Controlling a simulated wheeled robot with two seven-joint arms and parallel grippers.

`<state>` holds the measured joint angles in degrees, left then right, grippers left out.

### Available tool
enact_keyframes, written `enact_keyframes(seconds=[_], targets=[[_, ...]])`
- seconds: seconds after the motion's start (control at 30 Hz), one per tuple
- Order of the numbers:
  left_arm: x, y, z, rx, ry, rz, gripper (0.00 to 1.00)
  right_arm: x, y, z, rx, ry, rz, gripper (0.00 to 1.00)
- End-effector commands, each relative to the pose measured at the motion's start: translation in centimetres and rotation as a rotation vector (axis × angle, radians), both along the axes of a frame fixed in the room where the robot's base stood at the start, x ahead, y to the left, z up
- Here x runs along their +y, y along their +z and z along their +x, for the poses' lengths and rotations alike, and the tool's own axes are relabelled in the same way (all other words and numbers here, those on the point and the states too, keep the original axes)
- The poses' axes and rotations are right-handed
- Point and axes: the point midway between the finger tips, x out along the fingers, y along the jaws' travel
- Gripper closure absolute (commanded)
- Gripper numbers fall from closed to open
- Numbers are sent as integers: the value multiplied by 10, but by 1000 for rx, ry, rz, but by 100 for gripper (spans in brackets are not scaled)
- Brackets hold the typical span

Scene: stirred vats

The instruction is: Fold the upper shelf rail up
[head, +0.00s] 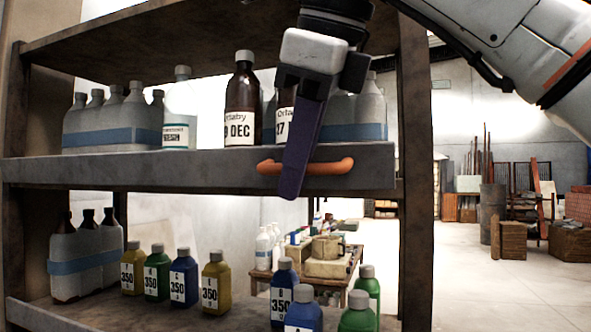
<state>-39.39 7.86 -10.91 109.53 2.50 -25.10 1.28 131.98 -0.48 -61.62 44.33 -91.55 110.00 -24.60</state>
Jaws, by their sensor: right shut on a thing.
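The upper shelf rail (120,172) is a long grey bar across the front of the upper shelf, with an orange handle (333,166) near its right end. The rail lies low, at the level of the shelf board, and the labels and bodies of the bottles show above it. My right gripper (291,186) comes down from the top with its dark purple finger across the handle, and it is shut on the handle. The finger hides the middle of the handle and part of a brown bottle. My left gripper is not in view.
Brown bottles (243,100) and grey bottles wrapped with a blue band (85,133) stand on the upper shelf. Coloured bottles (184,277) stand on the lower shelf. A rusty post (416,180) bounds the rack at right. Open floor lies beyond it.

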Motion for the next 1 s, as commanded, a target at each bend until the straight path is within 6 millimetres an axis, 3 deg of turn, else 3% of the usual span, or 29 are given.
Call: enact_keyframes(seconds=[1.0], targets=[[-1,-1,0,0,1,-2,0,-2,4,3,108,-2,31,100]])
